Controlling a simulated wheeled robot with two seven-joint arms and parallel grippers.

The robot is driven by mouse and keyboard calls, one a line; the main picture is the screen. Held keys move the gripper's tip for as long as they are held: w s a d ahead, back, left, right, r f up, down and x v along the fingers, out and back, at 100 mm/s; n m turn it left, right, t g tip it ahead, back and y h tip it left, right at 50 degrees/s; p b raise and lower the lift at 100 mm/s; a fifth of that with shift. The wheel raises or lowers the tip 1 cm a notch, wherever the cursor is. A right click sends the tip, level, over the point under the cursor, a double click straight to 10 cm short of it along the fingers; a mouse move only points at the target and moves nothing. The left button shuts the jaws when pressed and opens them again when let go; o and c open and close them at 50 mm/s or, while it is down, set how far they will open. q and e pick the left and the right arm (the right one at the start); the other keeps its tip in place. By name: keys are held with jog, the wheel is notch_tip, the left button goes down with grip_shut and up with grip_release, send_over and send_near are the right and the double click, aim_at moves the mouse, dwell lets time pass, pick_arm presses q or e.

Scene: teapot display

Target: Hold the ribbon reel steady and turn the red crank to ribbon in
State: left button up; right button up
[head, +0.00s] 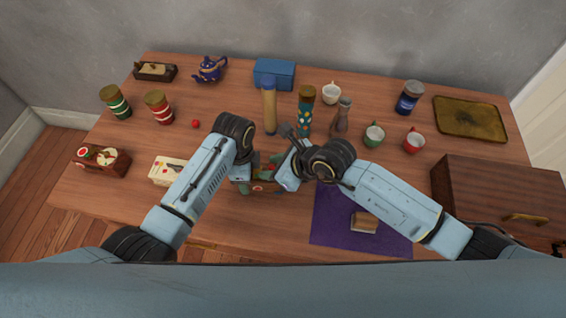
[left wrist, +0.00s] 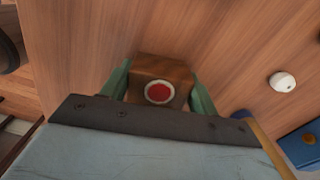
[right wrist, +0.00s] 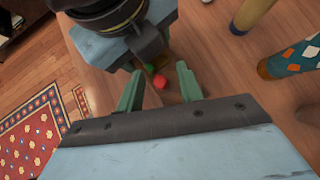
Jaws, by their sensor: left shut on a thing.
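The ribbon reel (head: 262,187), a small brown wooden block, is mostly hidden between my grippers in the head view. In the left wrist view the reel (left wrist: 162,73) shows a red disc with a pale ring. My left gripper (left wrist: 160,95) is shut on it, a green finger on each side. My right gripper (right wrist: 158,88) is open, its fingers apart and pointing toward the reel. A small red piece (right wrist: 159,82), likely the crank knob, shows between and just beyond these fingers; I cannot tell whether they touch it.
A similar wooden block (head: 102,159) and a cream box (head: 168,170) stand at left. A tan bottle (head: 269,106) and a patterned cylinder (head: 305,110) stand close behind my grippers. A purple mat (head: 335,222) lies at front right, beside a wooden cabinet (head: 500,190).

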jog(key=v, duration=1.1)
jog(key=shift+d+r, duration=0.25)
jog(key=shift+s, duration=0.15)
jog(key=shift+s+d+f+t+y, duration=0.9)
jog(key=shift+d+f+t+y, duration=0.2)
jog(key=shift+d+f+y, duration=0.8)
jog(key=x, duration=1.1)
jog(key=shift+a+r, duration=0.15)
jog(key=shift+a, duration=0.2)
jog(key=shift+c, duration=0.5)
grip_shut()
